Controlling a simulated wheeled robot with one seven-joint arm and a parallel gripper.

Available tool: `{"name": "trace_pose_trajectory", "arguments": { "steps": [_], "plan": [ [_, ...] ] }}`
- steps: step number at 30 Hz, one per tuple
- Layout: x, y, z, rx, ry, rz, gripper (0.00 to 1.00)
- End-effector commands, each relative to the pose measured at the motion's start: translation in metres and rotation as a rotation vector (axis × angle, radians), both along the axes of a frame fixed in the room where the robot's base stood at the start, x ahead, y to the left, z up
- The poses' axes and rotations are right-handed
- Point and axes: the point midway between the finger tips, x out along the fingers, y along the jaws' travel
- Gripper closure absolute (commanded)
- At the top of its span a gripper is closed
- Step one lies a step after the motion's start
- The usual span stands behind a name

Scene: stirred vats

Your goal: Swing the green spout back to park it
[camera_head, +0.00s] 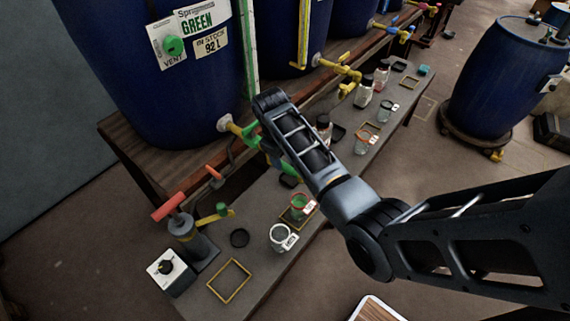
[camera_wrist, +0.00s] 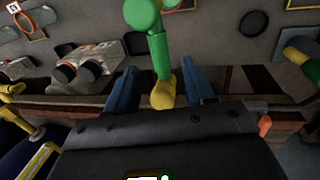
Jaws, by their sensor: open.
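The green spout (camera_head: 251,134) sits at the yellow tap of the blue vat (camera_head: 150,75) labelled GREEN. In the wrist view the green spout (camera_wrist: 160,52) runs up from a yellow piece (camera_wrist: 163,93) to a round green end. My gripper (camera_wrist: 161,72) is open, with one blue finger on each side of the spout's lower part. I cannot tell whether either finger touches it. My fingers are hidden in the head view.
A bench (camera_head: 205,302) below the vats carries a glass jar (camera_head: 283,240), an empty yellow frame (camera_head: 229,281) and a dark lid (camera_head: 239,238). A red-handled device (camera_head: 182,225) stands at its left end. Another blue vat (camera_head: 510,75) stands at right. Floor shows in front.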

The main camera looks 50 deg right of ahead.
Motion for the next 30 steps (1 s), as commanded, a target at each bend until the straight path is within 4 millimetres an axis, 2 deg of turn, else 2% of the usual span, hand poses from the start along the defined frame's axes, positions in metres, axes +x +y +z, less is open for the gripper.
{"name": "trace_pose_trajectory", "arguments": {
  "steps": [3, 9, 14, 21, 23, 30],
  "plan": [
    [0.0, -0.004, -0.02, 0.001, 0.003, -0.002, 0.47],
    [0.0, -0.009, -0.044, 0.0, 0.0, 0.0, 0.47],
    [0.001, -0.01, -0.053, 0.0, -0.002, 0.0, 0.47],
    [0.0, -0.01, -0.054, 0.0, -0.002, 0.0, 0.47],
    [0.0, -0.01, -0.054, 0.0, -0.002, 0.0, 0.51],
    [0.0, -0.01, -0.054, 0.0, -0.002, 0.0, 0.74]
  ]
}}
